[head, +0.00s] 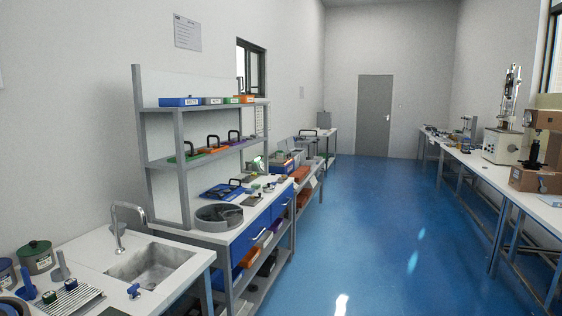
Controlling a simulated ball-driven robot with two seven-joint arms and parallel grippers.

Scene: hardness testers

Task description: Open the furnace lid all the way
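I cannot clearly pick out a furnace or its lid in the head view. A small grey box (324,119) stands at the far end of the left benches, too small to tell what it is. A round grey open basin (219,217) sits on the near end of the workbench with the shelf. Neither of my grippers shows in the view.
A sink (151,262) with a tap (125,222) and lidded pots (36,257) are at near left. A shelf rack (205,107) holds trays. Testing machines (505,144) stand on the right bench (540,212). The blue floor (375,235) between is clear to the grey door (375,115).

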